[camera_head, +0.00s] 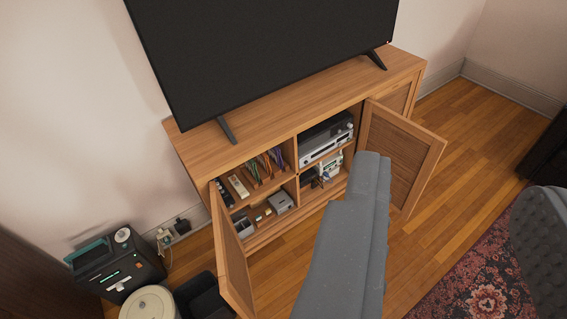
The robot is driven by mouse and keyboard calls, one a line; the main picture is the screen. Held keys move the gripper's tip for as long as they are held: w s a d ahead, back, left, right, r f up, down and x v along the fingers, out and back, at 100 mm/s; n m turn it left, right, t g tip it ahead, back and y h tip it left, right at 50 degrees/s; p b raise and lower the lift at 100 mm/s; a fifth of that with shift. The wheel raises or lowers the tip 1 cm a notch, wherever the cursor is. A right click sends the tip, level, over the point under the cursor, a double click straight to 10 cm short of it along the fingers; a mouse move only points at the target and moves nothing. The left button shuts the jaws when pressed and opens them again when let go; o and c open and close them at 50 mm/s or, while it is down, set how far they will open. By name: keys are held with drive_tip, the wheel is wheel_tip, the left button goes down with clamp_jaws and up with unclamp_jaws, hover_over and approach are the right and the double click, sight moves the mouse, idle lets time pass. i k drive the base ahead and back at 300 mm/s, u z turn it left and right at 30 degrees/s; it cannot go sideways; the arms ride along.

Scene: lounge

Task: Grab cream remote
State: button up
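A small cream bar-shaped object (238,187), which looks like the cream remote, lies on the upper left shelf of the wooden TV cabinet (262,140). Dark remote-like items (224,193) lie just left of it. My grey gripper (368,160) reaches up from the bottom of the view, in front of the cabinet and well right of the cream object. Its grey parts lie close side by side, and I cannot make out a gap between fingertips. No held object shows.
Both open cabinet doors, left (231,262) and right (403,150), stick out over the floor. A large TV (260,55) stands on top. Coloured upright items (265,165) stand right of the cream object. A black box device (118,268) and round cream bin (150,303) stand lower left.

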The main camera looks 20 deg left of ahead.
sight(241, 190)
drive_tip(key=z, duration=0.05)
drive_tip(key=i, duration=1.05)
drive_tip(key=u, duration=0.2)
